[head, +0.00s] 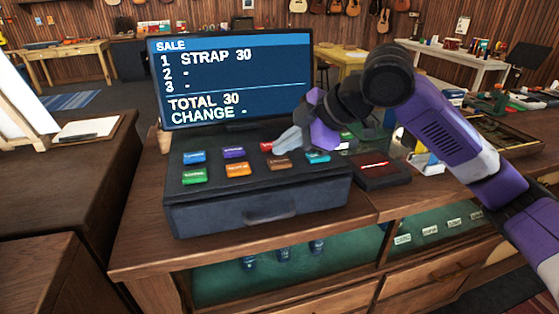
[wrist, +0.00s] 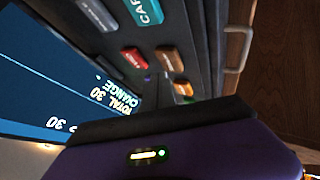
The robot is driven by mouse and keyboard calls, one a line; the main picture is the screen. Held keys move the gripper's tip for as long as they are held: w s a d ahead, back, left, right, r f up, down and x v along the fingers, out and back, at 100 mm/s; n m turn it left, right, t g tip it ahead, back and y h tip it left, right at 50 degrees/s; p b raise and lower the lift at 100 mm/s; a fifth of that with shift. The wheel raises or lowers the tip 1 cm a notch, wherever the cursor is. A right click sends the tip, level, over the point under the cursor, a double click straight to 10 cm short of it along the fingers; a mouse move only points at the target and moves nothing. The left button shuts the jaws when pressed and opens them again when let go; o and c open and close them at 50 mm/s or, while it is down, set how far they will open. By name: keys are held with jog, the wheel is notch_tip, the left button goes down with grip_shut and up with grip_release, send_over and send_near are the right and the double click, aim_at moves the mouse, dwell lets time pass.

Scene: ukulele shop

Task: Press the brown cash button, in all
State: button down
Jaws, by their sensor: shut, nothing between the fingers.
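The brown cash button (head: 279,162) is in the front row of the dark cash register (head: 258,194), between an orange button (head: 238,169) and a teal button (head: 318,157). In the wrist view the brown button (wrist: 170,58) lies just beyond my fingertips, with the red button (wrist: 135,57) beside it. My gripper (head: 277,149) is shut and empty, its grey fingers pointing down over the keys close to the red and brown buttons. I cannot tell whether the tips touch a key. The screen (head: 232,78) reads STRAP 30, TOTAL 30, CHANGE -.
Blue (head: 194,157), purple (head: 233,152) and green (head: 194,175) buttons lie left of my fingers. A dark card-reader-like box (head: 380,170) stands right of the register on the wooden counter (head: 145,215). The screen rises close behind the keys.

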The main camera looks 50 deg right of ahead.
aim_at(284, 162)
jog(key=shift+f, duration=0.15)
dwell(0.7)
jog(key=shift+f+b, duration=0.25)
jog(key=shift+b, duration=0.1)
jog(key=shift+f+b, duration=0.4)
jog(key=shift+f, duration=0.1)
dwell(0.5)
jog(key=shift+r, duration=0.15)
dwell(0.3)
jog(key=shift+r+p, duration=0.75)
jog(key=shift+r, duration=0.05)
notch_tip(284, 162, up, 5)
jog(key=p, duration=0.4)
dwell(0.8)
